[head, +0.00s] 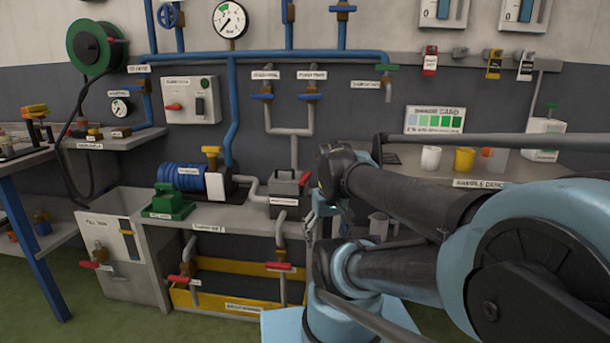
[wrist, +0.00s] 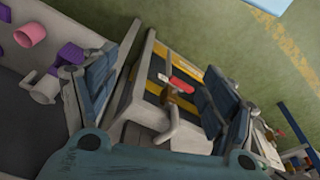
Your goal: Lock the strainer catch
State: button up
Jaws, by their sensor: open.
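A dark grey box, which looks like the strainer (head: 287,196), sits on the pump bench in the head view. It has a handle on top, a small red part (head: 304,178) at its upper right edge and a label on its front. I cannot tell whether the red part is the catch or how it is set. My gripper (head: 318,212) hangs just right of this box, partly hidden by my arm. In the wrist view my gripper (wrist: 165,60) has its two blue fingers spread wide, with nothing held between them. I cannot make out the catch there.
A red-handled valve (wrist: 181,85) on a pipe shows between my fingers, above a yellow-edged tray (head: 207,298). A blue pump (head: 182,177) and green block (head: 167,203) stand left on the bench. Pipes rise behind the box.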

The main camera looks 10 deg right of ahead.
jog(key=shift+o, duration=1)
jog(key=w+r+n+g, duration=0.1)
jog(key=w+r+n, duration=0.4)
jog(key=w+r, duration=1)
jog(key=shift+n, duration=0.3)
notch_tip(320, 180, up, 7)
jog(key=n+g, duration=0.1)
jog(key=n, duration=0.5)
send_over(305, 175)
notch_tip(305, 175, down, 16)
jog(key=shift+s+d+f, duration=0.1)
jog(key=shift+s+f, duration=0.05)
jog(key=shift+f, duration=0.1)
jog(key=c, duration=0.9)
jog(key=shift+o, duration=0.2)
